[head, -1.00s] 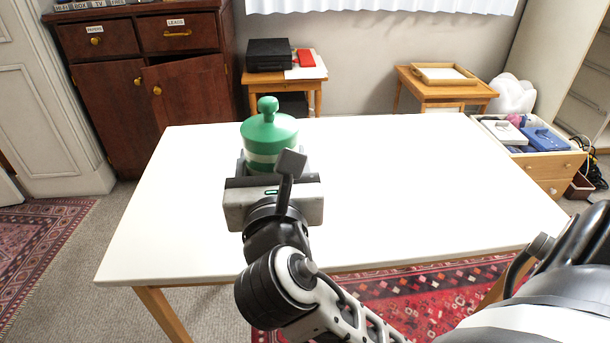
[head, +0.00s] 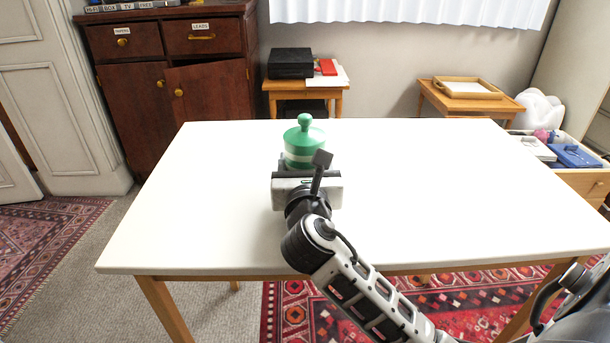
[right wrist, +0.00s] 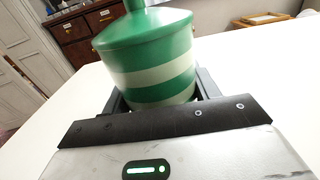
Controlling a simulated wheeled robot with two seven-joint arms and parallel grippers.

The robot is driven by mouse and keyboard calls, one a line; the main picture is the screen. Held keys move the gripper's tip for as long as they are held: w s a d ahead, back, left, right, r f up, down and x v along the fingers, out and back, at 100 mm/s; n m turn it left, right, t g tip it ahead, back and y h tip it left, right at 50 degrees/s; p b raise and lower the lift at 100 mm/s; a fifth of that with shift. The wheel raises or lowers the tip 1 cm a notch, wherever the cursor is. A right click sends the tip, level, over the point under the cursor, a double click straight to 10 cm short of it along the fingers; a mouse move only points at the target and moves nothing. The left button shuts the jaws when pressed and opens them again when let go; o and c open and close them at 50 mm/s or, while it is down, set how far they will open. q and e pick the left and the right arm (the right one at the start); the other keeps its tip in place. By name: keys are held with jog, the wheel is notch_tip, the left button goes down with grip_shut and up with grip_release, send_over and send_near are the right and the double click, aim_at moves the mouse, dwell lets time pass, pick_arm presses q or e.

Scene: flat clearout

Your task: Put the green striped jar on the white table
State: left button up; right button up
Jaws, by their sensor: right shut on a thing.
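The green striped jar (head: 304,146), with a knobbed lid and a pale band, is upright over the far middle of the white table (head: 440,190). My right gripper (head: 303,166) is shut on the jar, and its body hides the jar's lower part in the head view. In the right wrist view the jar (right wrist: 152,60) stands between the fingers (right wrist: 160,98). I cannot tell whether its base touches the tabletop. My left gripper is not in view.
The tabletop is otherwise clear. Behind it stand a small table with a black box (head: 290,63), another with a wooden tray (head: 466,88), and a dark cabinet (head: 170,75). An open drawer of items (head: 575,160) is at the right.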

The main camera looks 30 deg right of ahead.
jog(key=shift+f, duration=0.7)
jog(key=shift+r, duration=0.15)
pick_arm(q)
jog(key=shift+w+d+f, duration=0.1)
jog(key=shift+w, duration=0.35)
pick_arm(e)
jog(key=o, duration=1.1)
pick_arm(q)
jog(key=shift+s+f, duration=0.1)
pick_arm(e)
jog(key=shift+o, duration=0.2)
jog(key=shift+s+a, duration=0.15)
jog(key=p+v, duration=0.1)
jog(key=v, duration=1)
jog(key=shift+s+a, duration=0.2)
jog(key=shift+s, duration=0.1)
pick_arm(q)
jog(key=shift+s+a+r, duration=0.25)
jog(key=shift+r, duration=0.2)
